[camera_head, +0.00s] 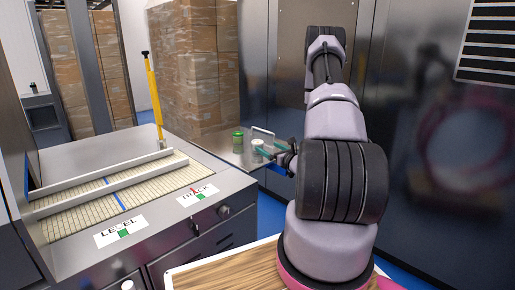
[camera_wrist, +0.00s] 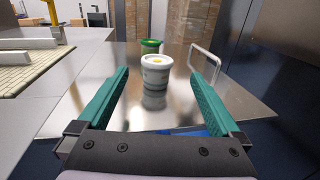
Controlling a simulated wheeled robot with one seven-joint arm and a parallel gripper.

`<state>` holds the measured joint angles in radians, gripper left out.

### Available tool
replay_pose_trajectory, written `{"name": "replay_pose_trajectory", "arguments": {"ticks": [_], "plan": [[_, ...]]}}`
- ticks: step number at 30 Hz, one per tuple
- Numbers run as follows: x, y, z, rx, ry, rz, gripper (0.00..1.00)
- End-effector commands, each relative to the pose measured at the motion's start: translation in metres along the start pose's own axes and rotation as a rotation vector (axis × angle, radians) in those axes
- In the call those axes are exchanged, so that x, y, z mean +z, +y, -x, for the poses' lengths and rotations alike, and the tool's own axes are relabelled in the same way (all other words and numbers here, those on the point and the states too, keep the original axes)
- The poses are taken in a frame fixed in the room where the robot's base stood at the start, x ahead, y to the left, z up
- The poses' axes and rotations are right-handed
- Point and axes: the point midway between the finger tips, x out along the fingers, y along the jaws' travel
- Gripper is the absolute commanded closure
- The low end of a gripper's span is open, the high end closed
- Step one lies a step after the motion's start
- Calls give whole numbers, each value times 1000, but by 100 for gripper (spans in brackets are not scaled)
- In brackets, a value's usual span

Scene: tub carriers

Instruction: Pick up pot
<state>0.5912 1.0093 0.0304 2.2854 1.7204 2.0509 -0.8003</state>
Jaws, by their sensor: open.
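A small pale pot (camera_wrist: 156,76) with a white rim and something yellow on top stands upright on a shiny metal surface (camera_wrist: 105,82). It also shows small in the head view (camera_head: 257,146), beside my gripper. A green pot (camera_wrist: 151,47) stands just behind it, and it shows in the head view (camera_head: 238,141) to the left. Which one the task means, I cannot tell. My gripper (camera_wrist: 158,92) is open, with one green finger on each side of the pale pot and clear gaps between. The green fingers also show in the head view (camera_head: 267,153).
A metal wire handle (camera_wrist: 205,62) stands to the right of the pots. A slatted bed (camera_head: 120,197) with rails and a yellow post (camera_head: 154,100) lies left. Stacked cartons (camera_head: 195,65) stand behind. A dark metal wall (camera_head: 430,120) is close on the right.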

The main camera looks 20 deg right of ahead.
Motion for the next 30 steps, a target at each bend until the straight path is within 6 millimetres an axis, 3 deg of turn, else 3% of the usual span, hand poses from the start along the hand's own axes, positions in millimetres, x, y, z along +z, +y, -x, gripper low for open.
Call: {"name": "replay_pose_trajectory", "arguments": {"ticks": [3, 11, 18, 29, 30], "plan": [[1, 2, -20, 5, -2, 3, 0], [1, 2, -43, 6, -2, 2, 0], [0, 5, -78, 8, -3, 3, 0], [-1, 4, -88, 6, -1, 1, 0], [-1, 4, -88, 6, -1, 1, 15]]}}
